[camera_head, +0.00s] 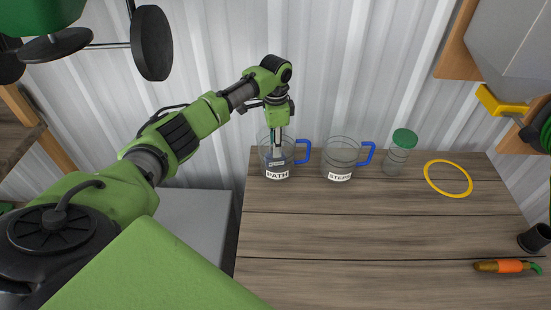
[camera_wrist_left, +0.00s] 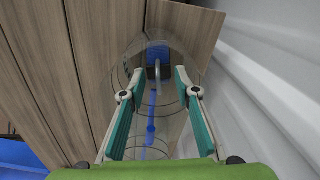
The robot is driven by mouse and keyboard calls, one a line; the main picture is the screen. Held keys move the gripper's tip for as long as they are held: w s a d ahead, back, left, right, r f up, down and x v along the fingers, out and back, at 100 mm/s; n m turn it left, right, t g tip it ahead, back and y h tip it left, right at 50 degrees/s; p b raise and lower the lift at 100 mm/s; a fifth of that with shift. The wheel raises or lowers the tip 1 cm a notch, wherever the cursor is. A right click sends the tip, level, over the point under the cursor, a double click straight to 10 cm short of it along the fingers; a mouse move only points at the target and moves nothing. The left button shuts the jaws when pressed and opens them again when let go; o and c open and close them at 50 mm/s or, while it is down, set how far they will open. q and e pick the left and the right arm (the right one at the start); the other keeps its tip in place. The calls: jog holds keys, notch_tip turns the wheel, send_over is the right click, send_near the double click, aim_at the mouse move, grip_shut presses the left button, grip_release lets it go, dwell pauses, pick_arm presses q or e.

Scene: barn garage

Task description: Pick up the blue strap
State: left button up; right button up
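My left gripper (camera_head: 277,150) reaches down into the clear jug labelled PATH (camera_head: 277,174), which has a blue handle (camera_head: 303,151). In the left wrist view the gripper (camera_wrist_left: 159,75) has its two teal-padded fingers apart inside the clear wall. A blue piece (camera_wrist_left: 152,49) with a grey loop in front of it shows beyond the fingertips, and a thin blue strip runs between the fingers. I cannot tell for certain which of these is the strap, or whether the fingers touch it. My right gripper is not in view.
A second clear jug labelled STEPS (camera_head: 340,177) stands to the right. Beyond it are a green-lidded jar (camera_head: 404,139), a yellow ring (camera_head: 448,194) and an orange-handled tool (camera_head: 502,266). The front middle of the wooden table (camera_head: 370,240) is clear. Corrugated wall stands close behind.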

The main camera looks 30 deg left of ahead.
pick_arm(q)
jog(key=shift+f+p, duration=0.6)
jog(key=shift+f, duration=2.4)
jog(key=shift+r, duration=0.1)
grip_shut()
